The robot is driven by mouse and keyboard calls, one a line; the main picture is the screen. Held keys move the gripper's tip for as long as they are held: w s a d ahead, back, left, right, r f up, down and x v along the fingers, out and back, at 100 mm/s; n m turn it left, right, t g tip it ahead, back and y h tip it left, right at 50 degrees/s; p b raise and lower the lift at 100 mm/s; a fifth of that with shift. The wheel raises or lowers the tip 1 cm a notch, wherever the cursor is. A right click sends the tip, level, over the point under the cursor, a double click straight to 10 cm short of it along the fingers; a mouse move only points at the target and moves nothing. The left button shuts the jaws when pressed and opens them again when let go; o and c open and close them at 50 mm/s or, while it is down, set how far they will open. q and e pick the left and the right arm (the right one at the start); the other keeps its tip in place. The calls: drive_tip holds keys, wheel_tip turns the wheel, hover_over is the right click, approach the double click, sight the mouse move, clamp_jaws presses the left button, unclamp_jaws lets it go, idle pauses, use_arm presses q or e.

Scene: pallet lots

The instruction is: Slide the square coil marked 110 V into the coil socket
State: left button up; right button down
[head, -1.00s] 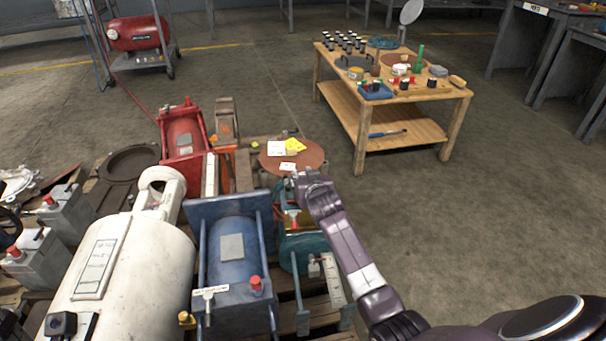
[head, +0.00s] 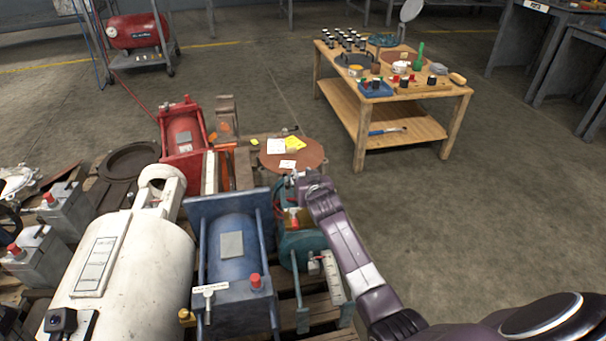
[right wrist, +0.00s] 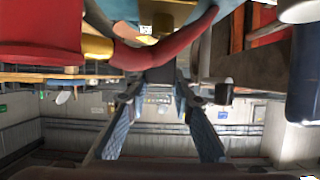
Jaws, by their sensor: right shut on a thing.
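My right gripper (head: 297,180) is over the far end of the teal machine (head: 301,246), to the right of the blue machine. In the right wrist view its two fingers (right wrist: 159,88) close on a small dark block (right wrist: 160,75), seemingly the square coil. No 110 V marking can be read on it. A red curved part (right wrist: 140,55) passes close to the block in that view. A red-tipped part (head: 293,216) shows on the teal machine just below the gripper. I cannot make out the coil socket or whether the block touches anything. My left gripper is out of view.
The blue machine (head: 231,245) and white tank (head: 125,270) crowd the left. A red machine (head: 182,138) and brown disc (head: 305,155) with paper notes lie beyond. A wooden table (head: 440,100) holding several small parts stands at the back right. Floor between is clear.

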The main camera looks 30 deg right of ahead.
drive_tip(key=shift+f+b, duration=0.5)
drive_tip(key=shift+f, duration=0.3)
drive_tip(key=c, duration=1.6)
unclamp_jaws()
drive_tip(key=v, duration=1.2)
drive_tip(key=shift+d+r, duration=0.1)
